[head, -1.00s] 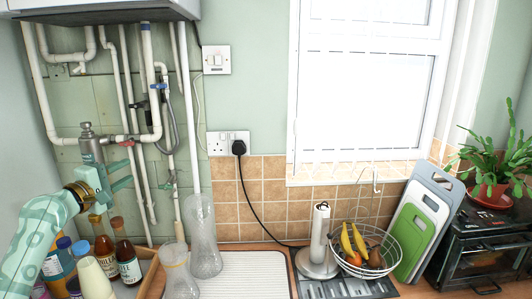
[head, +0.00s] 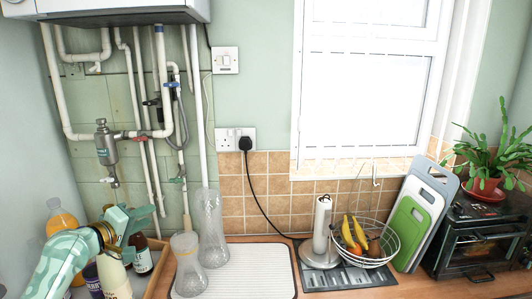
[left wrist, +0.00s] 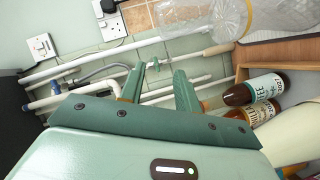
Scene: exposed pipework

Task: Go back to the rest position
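My left gripper (head: 142,222) is pale green with darker green fingers. In the head view it is low at the left, in front of the bottles and below the pipework. In the left wrist view (left wrist: 160,78) its two fingers stand apart with nothing held between them. The wall pipes (head: 150,130) run behind it, with a grey metal filter (head: 106,145) and a red valve handle (head: 140,138). A small tap (head: 110,181) hangs below the filter, clear of the gripper. My right gripper is not in view.
Bottles, including an orange one (head: 62,218) and a brown one (head: 142,257), stand close around my left gripper. Two clear vases (head: 212,235) stand on the counter to its right. A fruit basket (head: 365,245) is farther right. The ribbed white mat (head: 255,270) has free room.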

